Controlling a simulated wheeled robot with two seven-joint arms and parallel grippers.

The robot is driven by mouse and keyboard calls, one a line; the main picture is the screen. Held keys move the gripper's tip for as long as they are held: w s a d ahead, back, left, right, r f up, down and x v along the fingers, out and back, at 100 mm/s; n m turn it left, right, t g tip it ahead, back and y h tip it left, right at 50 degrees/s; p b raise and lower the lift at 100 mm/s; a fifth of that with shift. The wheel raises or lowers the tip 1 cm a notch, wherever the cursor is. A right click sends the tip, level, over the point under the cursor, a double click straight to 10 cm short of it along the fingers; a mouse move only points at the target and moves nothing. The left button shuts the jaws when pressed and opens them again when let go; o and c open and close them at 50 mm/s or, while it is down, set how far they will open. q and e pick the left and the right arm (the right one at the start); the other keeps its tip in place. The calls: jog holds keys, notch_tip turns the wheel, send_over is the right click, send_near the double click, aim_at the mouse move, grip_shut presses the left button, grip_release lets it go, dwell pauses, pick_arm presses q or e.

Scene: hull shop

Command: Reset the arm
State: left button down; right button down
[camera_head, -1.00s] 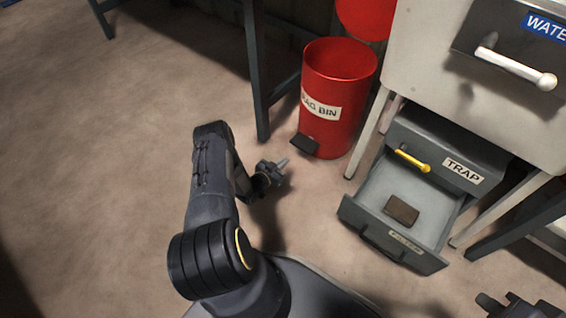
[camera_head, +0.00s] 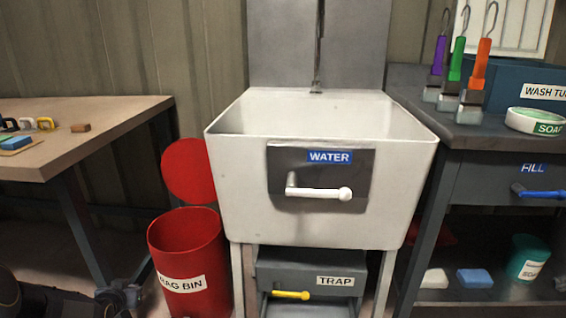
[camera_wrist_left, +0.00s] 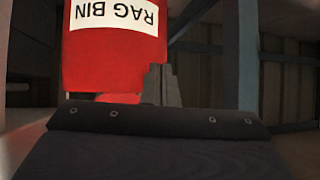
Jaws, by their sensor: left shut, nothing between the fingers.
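My left arm (camera_head: 50,301) comes in low at the left edge of the head view. My left gripper (camera_head: 124,296) is small and dark there, just left of the red rag bin (camera_head: 190,262). It is shut and empty. In the left wrist view the rag bin (camera_wrist_left: 115,62) stands close beyond the gripper, its label upside down. My right gripper is out of view.
A white sink (camera_head: 235,155) with a WATER lever (camera_head: 320,193) stands in the middle. Below it is the TRAP unit (camera_head: 335,268) with a yellow handle (camera_head: 290,295). A wooden bench (camera_head: 95,120) is at left. A dark counter (camera_head: 420,100) with scrapers is at right.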

pick_arm(q)
jog(key=s+d+r+n+g+h, duration=0.1)
jog(key=s+d+r, duration=0.3)
jog(key=s+r, duration=0.25)
jog(key=s+d+r+g, duration=0.1)
jog(key=s+d+r, duration=0.45)
jog(key=r, duration=0.25)
jog(key=s+d+r+g+h, duration=0.2)
jog(key=s+d, duration=0.5)
jog(key=s, duration=0.5)
jog(key=s+d+r+g+h, duration=0.1)
jog(key=s+d+h, duration=0.1)
jog(key=s+d, duration=0.7)
notch_tip(320, 180, up, 37)
jog(key=s+a+p, duration=0.1)
jog(key=a+p, duration=0.1)
jog(key=p, duration=3.5)
jog(key=shift+s+a+p, duration=0.25)
jog(key=shift+s+p, duration=0.05)
jog(key=shift+s, duration=0.05)
